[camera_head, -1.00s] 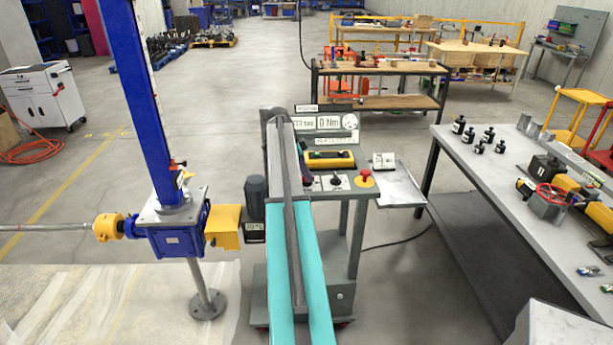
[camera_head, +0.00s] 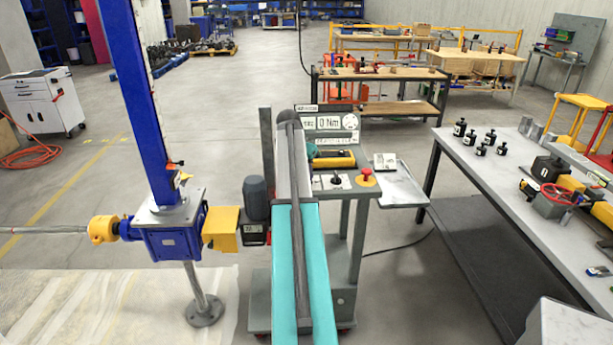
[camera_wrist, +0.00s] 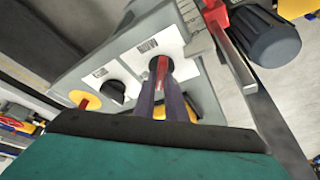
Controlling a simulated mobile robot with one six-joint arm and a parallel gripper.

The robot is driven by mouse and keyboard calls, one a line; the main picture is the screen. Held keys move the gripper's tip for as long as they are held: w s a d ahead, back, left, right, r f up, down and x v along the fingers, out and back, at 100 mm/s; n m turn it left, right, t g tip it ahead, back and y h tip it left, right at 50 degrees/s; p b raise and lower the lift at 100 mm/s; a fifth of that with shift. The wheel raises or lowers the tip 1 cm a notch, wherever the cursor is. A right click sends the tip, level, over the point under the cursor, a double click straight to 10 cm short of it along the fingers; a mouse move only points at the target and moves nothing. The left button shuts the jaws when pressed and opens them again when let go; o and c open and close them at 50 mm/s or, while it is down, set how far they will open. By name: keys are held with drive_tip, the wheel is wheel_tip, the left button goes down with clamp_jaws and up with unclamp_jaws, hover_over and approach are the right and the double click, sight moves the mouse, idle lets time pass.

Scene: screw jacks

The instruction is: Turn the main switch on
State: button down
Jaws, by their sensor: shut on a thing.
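The main switch shows in the wrist view as a red handle (camera_wrist: 162,68) on a white plate. My gripper (camera_wrist: 161,90) is at it, with its two dark fingers on either side of the handle and closed on it. The fingers hide the handle's lower part, so I cannot tell its exact angle. In the head view my own arm covers this switch and my gripper.
A black knob (camera_wrist: 111,91) sits beside the switch, and a red button on a yellow base (camera_wrist: 85,100) is beyond it. The console (camera_head: 352,181) has a display (camera_head: 322,122) and a yellow object (camera_head: 340,161). A motor (camera_head: 256,198) stands left of my arm.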

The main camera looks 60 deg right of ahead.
drive_tip(key=n, duration=0.1)
drive_tip(key=n+t, duration=0.1)
drive_tip(key=n, duration=0.2)
drive_tip(key=shift+s+a+f+t+b, duration=0.1)
drive_tip(key=shift+s+f+t+b, duration=0.05)
drive_tip(key=shift+s+t+b, duration=0.15)
drive_tip(key=shift+n+t+y, duration=0.5)
drive_tip(key=shift+n+t, duration=0.2)
drive_tip(key=shift+n, duration=1.2)
drive_tip(key=c, duration=1.8)
unclamp_jaws()
drive_tip(key=shift+w, duration=0.1)
drive_tip(key=shift+r, duration=0.25)
drive_tip(key=b+v, duration=0.3)
drive_tip(key=v, duration=1)
drive_tip(key=shift+r, duration=0.25)
drive_tip(key=shift+a, duration=0.1)
